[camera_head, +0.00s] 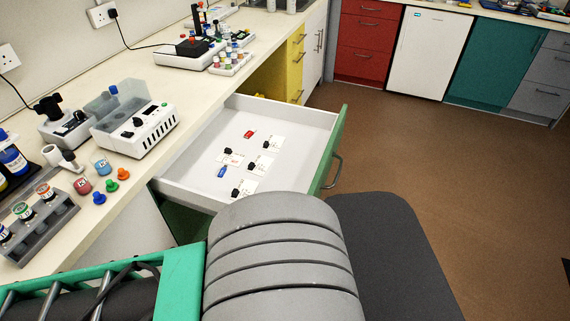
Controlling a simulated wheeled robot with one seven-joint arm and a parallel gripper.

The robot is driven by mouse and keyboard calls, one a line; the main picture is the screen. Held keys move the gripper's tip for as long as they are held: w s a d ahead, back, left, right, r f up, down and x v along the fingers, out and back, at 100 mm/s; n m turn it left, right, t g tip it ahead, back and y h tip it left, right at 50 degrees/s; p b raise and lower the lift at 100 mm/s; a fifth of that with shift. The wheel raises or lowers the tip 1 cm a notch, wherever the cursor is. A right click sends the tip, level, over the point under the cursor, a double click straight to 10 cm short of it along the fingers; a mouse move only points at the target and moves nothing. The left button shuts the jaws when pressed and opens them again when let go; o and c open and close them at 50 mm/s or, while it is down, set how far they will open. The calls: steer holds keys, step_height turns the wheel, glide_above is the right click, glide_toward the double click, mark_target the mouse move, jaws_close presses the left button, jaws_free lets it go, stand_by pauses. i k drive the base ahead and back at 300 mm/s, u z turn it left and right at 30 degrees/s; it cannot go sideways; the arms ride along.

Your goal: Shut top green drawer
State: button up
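The top green drawer (342,133) is pulled out from under the bench on the left. Its green front faces right and carries a grey handle (334,171) on its outer side. The white drawer interior (203,181) holds several small cards with black clips, a red item (250,134) and a blue item (221,172). My arm's grey ribbed link fills the lower middle and hides the near corner of the drawer. My gripper is not seen, so its state and distance from the drawer do not show.
The bench top (134,189) holds a white device (136,129), a rack of bottles (38,215) and coloured stoppers. Yellow drawers (297,64) stand beyond the open drawer. Brown floor (440,165) is clear to the right. Red, white and teal units line the back.

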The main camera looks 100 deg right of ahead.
mark_target(190, 178)
steer(key=u, duration=0.1)
steer(key=k, duration=1.5)
steer(key=z, duration=2.4)
steer(key=i, duration=0.5)
steer(key=z, duration=1.3)
steer(key=k, duration=0.85)
steer(key=u, duration=1.45)
steer(key=i, duration=0.5)
